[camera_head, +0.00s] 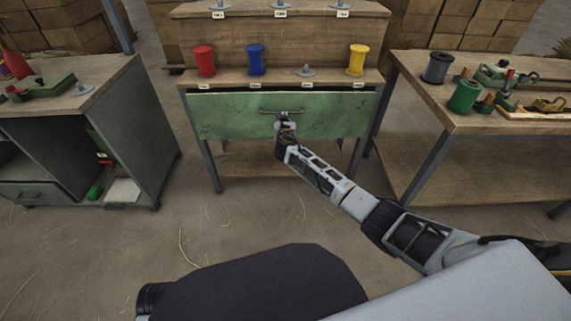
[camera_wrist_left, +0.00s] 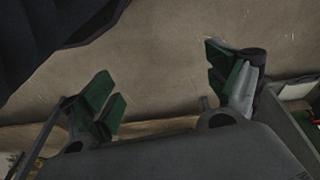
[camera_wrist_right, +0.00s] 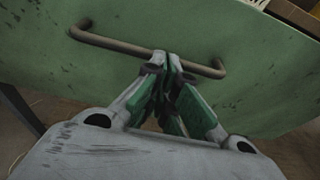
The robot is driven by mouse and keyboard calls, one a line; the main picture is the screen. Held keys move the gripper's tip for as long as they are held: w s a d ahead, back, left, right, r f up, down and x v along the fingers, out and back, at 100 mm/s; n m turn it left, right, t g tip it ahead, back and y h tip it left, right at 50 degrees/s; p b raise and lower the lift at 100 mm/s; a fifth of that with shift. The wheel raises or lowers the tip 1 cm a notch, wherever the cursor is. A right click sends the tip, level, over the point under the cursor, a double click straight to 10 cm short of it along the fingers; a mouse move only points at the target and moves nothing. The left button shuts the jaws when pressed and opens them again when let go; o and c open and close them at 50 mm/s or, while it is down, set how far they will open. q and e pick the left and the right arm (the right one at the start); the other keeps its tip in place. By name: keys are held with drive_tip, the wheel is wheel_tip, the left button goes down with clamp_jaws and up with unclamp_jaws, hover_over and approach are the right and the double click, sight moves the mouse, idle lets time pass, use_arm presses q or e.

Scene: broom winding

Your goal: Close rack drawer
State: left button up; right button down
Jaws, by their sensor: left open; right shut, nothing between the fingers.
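The green rack drawer (camera_head: 228,115) sits under the wooden rack top, its front facing me. Its bar handle (camera_head: 267,112) is at the upper middle of that front. My right gripper (camera_head: 283,116) is at the handle. In the right wrist view, my right gripper (camera_wrist_right: 174,70) is shut and empty, its fingertips close to the handle (camera_wrist_right: 118,45) against the green front (camera_wrist_right: 235,75). I cannot tell whether they touch it. How far the drawer stands out is hard to tell. My left gripper (camera_wrist_left: 170,85) is open and empty over the floor in the left wrist view; it is not in the head view.
Red (camera_head: 204,61), blue (camera_head: 255,60) and yellow (camera_head: 357,60) spools stand on the rack above the drawer. A workbench (camera_head: 430,95) with spools and tools is at right. A grey cabinet (camera_head: 150,120) is at left. The floor between is clear.

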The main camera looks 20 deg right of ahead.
sight(282, 99)
drive_tip(key=x, duration=0.2)
drive_tip(key=b+x, duration=0.1)
drive_tip(key=shift+w+r, duration=0.25)
drive_tip(key=shift+w, duration=0.05)
use_arm(q)
drive_tip(key=shift+s+d+r, duration=0.15)
drive_tip(key=shift+s+r, duration=0.05)
drive_tip(key=shift+r, duration=0.3)
drive_tip(key=shift+s+d+r, duration=0.1)
drive_tip(key=shift+s+r, duration=0.05)
drive_tip(key=shift+r, duration=0.3)
use_arm(e)
drive_tip(key=shift+d+r, duration=0.15)
drive_tip(key=shift+r, duration=0.05)
use_arm(q)
drive_tip(key=shift+w, duration=0.15)
use_arm(e)
drive_tip(key=shift+w+d+r, duration=0.1)
drive_tip(key=shift+r, duration=0.1)
use_arm(q)
drive_tip(key=shift+a, duration=0.2)
